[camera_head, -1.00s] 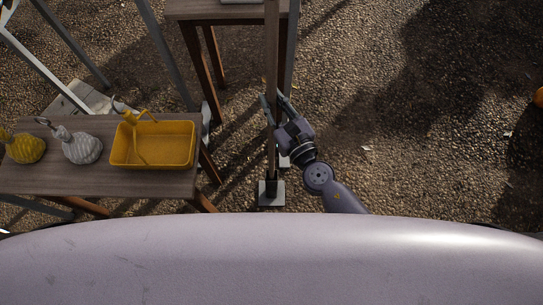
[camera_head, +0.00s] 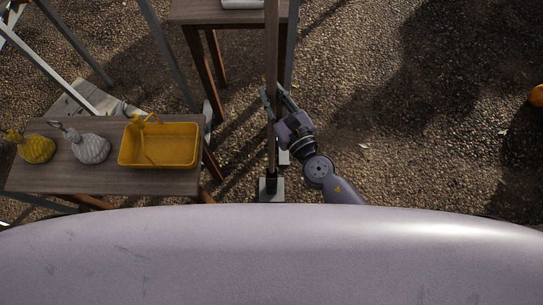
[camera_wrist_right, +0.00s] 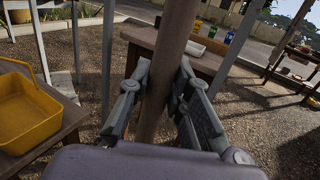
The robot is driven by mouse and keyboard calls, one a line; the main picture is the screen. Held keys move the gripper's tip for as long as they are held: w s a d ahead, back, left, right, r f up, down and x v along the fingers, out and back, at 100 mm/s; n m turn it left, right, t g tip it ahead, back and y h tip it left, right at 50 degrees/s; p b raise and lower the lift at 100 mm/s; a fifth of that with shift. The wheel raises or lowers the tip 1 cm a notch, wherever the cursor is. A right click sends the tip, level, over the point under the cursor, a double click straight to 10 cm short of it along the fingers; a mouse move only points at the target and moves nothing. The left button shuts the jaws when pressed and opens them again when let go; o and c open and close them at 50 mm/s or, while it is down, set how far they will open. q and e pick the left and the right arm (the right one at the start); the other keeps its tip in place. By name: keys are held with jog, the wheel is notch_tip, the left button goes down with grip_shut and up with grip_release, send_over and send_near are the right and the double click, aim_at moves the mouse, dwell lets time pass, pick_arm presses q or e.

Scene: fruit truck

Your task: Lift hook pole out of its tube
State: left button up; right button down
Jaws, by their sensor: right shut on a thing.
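The hook pole (camera_head: 271,50) is a long brown wooden shaft standing upright in the head view. Its top and hook are out of frame. Its lower end meets a short dark tube (camera_head: 271,184) on a grey square base (camera_head: 278,196); I cannot tell how deep it sits. My right gripper (camera_head: 272,96) is shut on the shaft well above the tube. In the right wrist view the shaft (camera_wrist_right: 172,45) passes between the two fingers (camera_wrist_right: 160,88). My left gripper is not in view.
A low wooden table (camera_head: 100,180) at left holds a yellow basket (camera_head: 158,160), a grey woven item (camera_head: 90,148) and a yellow one (camera_head: 37,149). Another table (camera_head: 215,12) stands behind the pole. An orange fruit (camera_head: 538,95) lies far right. Gravel at right is mostly clear.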

jog(key=shift+b+v, duration=0.6)
jog(key=shift+v, duration=1.95)
jog(key=shift+b+v, duration=0.85)
jog(key=shift+v, duration=1.6)
